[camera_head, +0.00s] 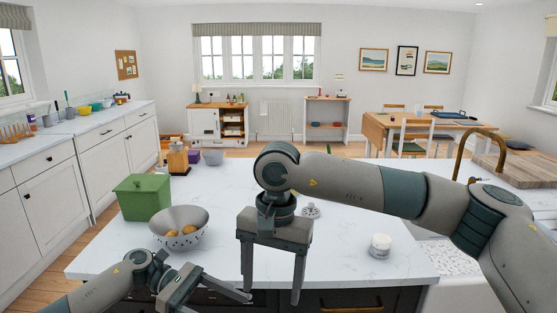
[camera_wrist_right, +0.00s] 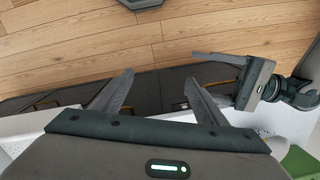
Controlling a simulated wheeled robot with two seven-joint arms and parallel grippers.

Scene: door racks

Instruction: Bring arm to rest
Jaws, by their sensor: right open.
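My right arm reaches in from the right over the white island counter (camera_head: 340,235). Its right gripper (camera_head: 272,294) points down at the counter's front edge, fingers spread, with nothing between them. In the right wrist view, the two fingers of the right gripper (camera_wrist_right: 160,92) stand apart above the dark cabinet fronts and wooden floor. My left gripper (camera_head: 222,302) is low at the front left, close to the right one and partly cut off by the picture edge. The left gripper (camera_wrist_right: 218,78) also shows in the right wrist view, fingers apart and empty.
A grey colander (camera_head: 181,241) with orange-yellow food stands near the left gripper, and a green box (camera_head: 142,197) behind it. A small white jar (camera_head: 380,246) stands right of the right gripper. A brass tap (camera_head: 470,145) rises at the right. The counter between the jar and gripper is clear.

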